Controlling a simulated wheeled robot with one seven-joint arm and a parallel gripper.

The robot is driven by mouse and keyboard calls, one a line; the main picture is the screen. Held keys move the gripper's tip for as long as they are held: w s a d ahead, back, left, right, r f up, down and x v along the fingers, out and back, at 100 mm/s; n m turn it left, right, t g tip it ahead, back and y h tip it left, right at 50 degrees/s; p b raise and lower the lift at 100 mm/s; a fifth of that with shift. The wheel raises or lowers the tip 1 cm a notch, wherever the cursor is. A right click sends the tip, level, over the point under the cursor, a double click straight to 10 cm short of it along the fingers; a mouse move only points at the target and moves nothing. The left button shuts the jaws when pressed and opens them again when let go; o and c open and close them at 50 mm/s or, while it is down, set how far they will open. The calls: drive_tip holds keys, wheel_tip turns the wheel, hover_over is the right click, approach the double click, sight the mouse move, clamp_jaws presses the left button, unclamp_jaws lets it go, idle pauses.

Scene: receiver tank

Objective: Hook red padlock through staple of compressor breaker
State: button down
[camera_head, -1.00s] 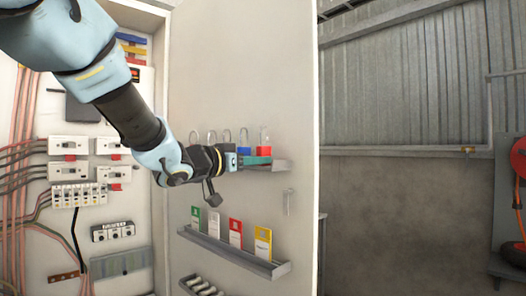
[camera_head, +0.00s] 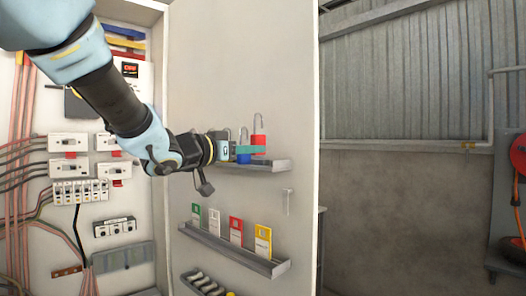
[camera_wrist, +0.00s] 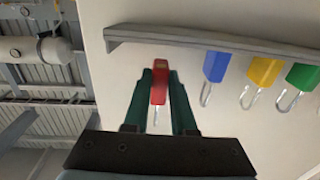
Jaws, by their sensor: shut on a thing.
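The red padlock (camera_head: 258,138) is between the teal fingers of my gripper (camera_head: 248,148), raised above the upper shelf on the cabinet door, its shackle pointing up. In the wrist view the red padlock (camera_wrist: 159,88) sits between both fingertips of my gripper (camera_wrist: 160,85), and the gripper is shut on it. The compressor breaker cannot be told apart by name; several breakers with red parts, such as this one (camera_head: 69,168), are on the panel at left. No staple can be made out.
A blue padlock (camera_wrist: 216,66), a yellow padlock (camera_wrist: 264,71) and a green padlock (camera_wrist: 302,76) remain along the upper shelf (camera_head: 270,166). Below, a tag shelf (camera_head: 275,268) holds coloured cards. The open door (camera_head: 300,100) stands beside the panel. A red hose reel (camera_head: 519,157) is at far right.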

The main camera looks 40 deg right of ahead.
drive_tip(key=a, duration=0.7)
idle(0.4)
drive_tip(key=shift+s, duration=0.1)
idle(0.8)
